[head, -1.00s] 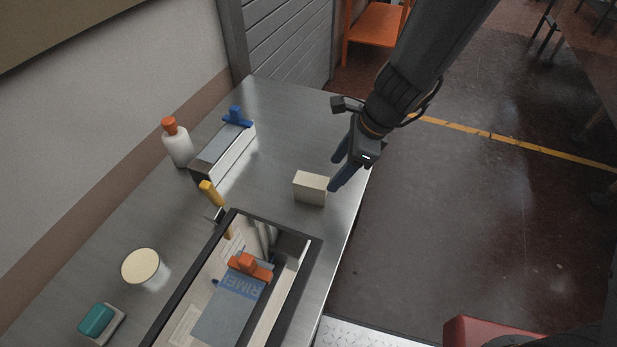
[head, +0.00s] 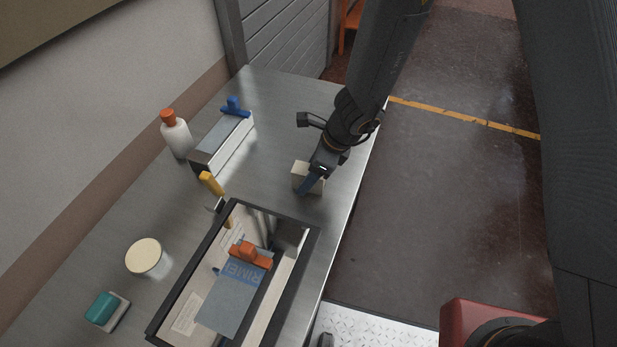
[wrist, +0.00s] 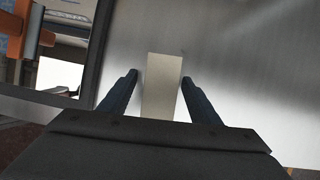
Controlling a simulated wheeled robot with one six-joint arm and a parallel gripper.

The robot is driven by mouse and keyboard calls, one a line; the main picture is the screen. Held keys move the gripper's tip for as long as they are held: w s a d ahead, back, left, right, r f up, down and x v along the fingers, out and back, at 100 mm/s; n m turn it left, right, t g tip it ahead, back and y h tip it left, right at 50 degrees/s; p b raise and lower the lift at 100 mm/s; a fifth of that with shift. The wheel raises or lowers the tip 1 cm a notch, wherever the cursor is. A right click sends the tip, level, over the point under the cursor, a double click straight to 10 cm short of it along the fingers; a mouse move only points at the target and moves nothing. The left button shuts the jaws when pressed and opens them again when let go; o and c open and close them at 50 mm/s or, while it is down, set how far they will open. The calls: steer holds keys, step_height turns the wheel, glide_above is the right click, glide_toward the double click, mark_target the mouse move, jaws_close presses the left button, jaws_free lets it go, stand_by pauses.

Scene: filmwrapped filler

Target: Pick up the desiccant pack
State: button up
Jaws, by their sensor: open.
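A pale cream block (head: 299,172), which I take to be the desiccant pack, stands on the bare steel table near its right edge. My gripper (head: 306,187) is over it, and part of the block is hidden behind a finger in the head view. In the wrist view the block (wrist: 162,85) lies between the two dark blue fingers of my open gripper (wrist: 159,79). No grip on the block shows.
A dark-framed tray (head: 318,243) holding an orange-handled tool (head: 250,256) stands just nearer than the block. A yellow-handled tool (head: 210,183), a blue-clipped box (head: 222,140), a white bottle (head: 177,139), a round tub (head: 146,258) and a teal-topped item (head: 102,308) stand leftward.

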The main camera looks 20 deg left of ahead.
steer(key=c, duration=1.3)
